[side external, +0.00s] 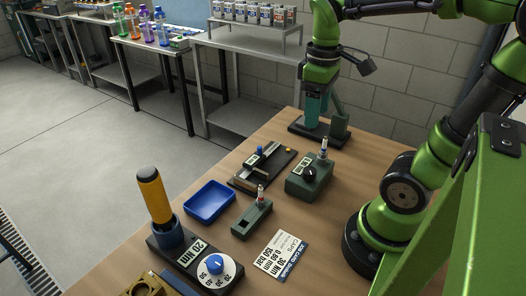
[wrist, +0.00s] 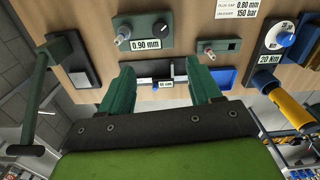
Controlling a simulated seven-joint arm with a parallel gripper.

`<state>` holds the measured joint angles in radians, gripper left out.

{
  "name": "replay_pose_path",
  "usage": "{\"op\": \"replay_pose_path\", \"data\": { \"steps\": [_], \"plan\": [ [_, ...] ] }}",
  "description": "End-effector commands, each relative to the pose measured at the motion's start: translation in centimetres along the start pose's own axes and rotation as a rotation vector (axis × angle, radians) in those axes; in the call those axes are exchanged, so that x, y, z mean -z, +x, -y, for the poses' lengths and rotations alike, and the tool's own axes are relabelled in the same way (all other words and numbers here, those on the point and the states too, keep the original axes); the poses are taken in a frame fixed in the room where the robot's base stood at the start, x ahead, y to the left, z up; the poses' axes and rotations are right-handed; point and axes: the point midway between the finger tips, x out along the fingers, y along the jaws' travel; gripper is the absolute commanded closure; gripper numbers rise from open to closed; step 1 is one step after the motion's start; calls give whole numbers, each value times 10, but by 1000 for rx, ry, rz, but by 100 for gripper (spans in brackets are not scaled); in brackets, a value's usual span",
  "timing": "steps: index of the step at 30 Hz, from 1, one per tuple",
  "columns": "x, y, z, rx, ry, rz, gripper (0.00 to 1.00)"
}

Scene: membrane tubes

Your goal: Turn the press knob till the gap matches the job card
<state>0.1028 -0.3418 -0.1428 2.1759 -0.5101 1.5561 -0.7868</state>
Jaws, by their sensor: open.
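The green gap block (side external: 310,183) stands on the bench with a black knob (side external: 309,174) and a spark plug (side external: 323,150). In the wrist view its label (wrist: 147,44) reads 0.90 mm. The job card (side external: 283,255) lies near the front; in the wrist view the card (wrist: 237,7) shows a plug gap of 0.80 mm. My gripper (side external: 314,104) is above the back of the bench, behind and above the block. In the wrist view my gripper (wrist: 160,66) has its teal fingers wide apart and empty, and the block lies beyond them, apart.
A dark slide fixture (side external: 262,167), blue tray (side external: 209,204), small green holder (side external: 252,219) with another plug, and 20 Nm dial unit (side external: 215,267) with an orange-handled tool (side external: 155,195) stand around the block. A green lever stand (wrist: 45,90) is left in the wrist view.

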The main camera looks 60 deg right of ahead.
Motion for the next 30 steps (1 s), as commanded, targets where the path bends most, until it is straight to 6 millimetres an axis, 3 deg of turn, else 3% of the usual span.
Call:
{"op": "replay_pose_path", "data": {
  "steps": [5, 21, 30],
  "plan": [
    [-1, 22, 1, 3, -7, 4, 37],
    [-1, 136, 2, 4, -4, 5, 37],
    [0, 165, 1, 3, -2, 0, 37]
  ]
}}
